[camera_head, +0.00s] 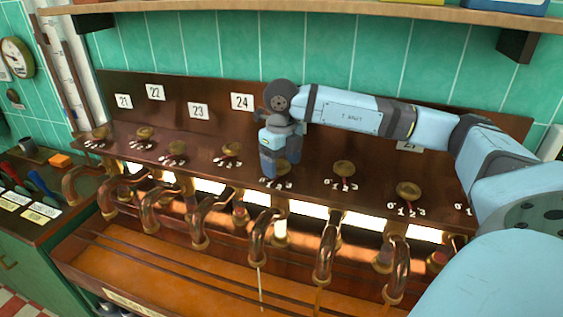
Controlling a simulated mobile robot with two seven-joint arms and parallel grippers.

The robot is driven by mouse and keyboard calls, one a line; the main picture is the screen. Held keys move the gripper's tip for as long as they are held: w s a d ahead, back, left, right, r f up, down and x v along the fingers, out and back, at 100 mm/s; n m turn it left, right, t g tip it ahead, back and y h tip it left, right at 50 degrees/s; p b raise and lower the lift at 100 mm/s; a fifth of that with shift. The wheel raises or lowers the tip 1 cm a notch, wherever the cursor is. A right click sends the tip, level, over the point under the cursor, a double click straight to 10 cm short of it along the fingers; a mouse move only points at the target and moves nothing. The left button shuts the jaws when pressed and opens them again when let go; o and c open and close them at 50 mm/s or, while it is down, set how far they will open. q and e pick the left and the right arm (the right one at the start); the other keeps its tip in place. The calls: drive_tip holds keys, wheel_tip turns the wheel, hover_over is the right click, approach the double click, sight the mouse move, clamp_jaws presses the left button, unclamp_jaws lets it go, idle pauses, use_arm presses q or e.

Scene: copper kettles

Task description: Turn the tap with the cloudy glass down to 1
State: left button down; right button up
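A pale, milky sight glass (281,232) stands below the panel, under the tap where my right gripper is. That tap's brass knob (284,168) is largely hidden by the gripper; part of its scale shows beside it, and where the knob points cannot be read. My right gripper (268,174) points down at this knob, close to or touching it; its fingers are too hidden to tell whether they grip it. A thin pale stream (261,287) runs from a copper spout (259,246) in front. My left gripper is not in view.
Other brass knobs with 0-to-3 scales stand along the panel, including close neighbours on the left (229,150) and right (344,169). Number plates, including 24 (242,102), line the backboard. Copper spouts (324,254) hang over a wooden trough (165,277). A shelf (330,8) runs above.

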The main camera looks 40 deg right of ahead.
sight(282, 164)
drive_tip(key=shift+o, duration=0.3)
drive_tip(key=shift+r, duration=0.1)
wheel_tip(282, 164, up, 12)
drive_tip(key=shift+b, duration=0.35)
idle(0.6)
